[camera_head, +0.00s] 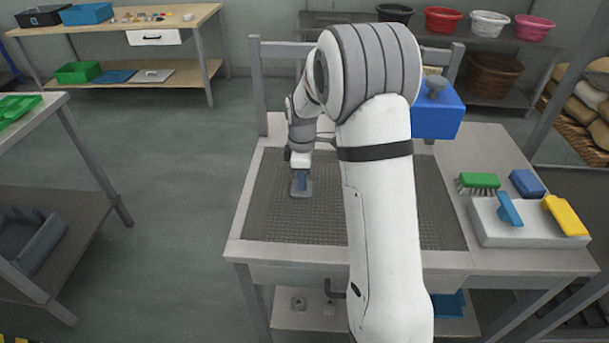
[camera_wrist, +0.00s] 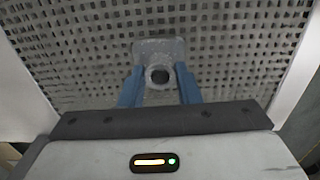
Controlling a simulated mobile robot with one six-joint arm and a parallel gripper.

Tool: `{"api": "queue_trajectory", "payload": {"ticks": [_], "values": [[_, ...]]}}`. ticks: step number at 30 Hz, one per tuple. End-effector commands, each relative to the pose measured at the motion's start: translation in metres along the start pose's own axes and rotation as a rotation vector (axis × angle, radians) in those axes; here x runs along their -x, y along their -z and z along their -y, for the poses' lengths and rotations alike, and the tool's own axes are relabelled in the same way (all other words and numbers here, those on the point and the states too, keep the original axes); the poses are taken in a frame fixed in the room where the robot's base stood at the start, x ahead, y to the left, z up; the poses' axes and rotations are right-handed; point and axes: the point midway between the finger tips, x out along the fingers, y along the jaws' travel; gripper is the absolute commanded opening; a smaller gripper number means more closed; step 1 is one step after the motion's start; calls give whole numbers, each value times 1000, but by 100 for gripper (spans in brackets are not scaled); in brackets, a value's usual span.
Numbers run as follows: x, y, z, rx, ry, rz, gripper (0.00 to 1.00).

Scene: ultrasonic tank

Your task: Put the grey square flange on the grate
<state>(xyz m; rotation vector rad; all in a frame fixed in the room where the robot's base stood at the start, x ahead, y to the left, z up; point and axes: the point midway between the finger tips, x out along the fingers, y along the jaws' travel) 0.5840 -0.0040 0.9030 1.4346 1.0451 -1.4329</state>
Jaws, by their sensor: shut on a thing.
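The grey square flange (camera_wrist: 158,50) shows in the wrist view as a square plate with a round hollow neck. My gripper (camera_wrist: 159,80) has its two blue fingers shut on the neck of the flange. In the head view my gripper (camera_head: 301,182) points down over the left part of the grate, with the flange (camera_head: 303,193) at its tips. The grate (camera_head: 270,215) is a grey perforated panel set in the bench top, and it fills the background of the wrist view (camera_wrist: 80,70). I cannot tell whether the flange touches the grate.
A blue box (camera_head: 440,118) stands at the back, partly behind my arm. My arm hides the middle of the grate. The grate's left front part is clear.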

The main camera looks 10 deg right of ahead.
Motion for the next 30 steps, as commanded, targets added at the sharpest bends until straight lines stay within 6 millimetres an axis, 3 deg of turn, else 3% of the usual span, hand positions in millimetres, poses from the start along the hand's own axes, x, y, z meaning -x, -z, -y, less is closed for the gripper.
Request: {"api": "queue_trajectory", "payload": {"ticks": [1,2,9,20,30], "values": [[-3,0,0,0,0,0,4],[-3,0,0,0,0,0,31],[-2,0,0,-1,0,0,50],[5,-1,-1,-1,-2,-1,52],[72,-1,-1,-2,-4,-1,52]]}}
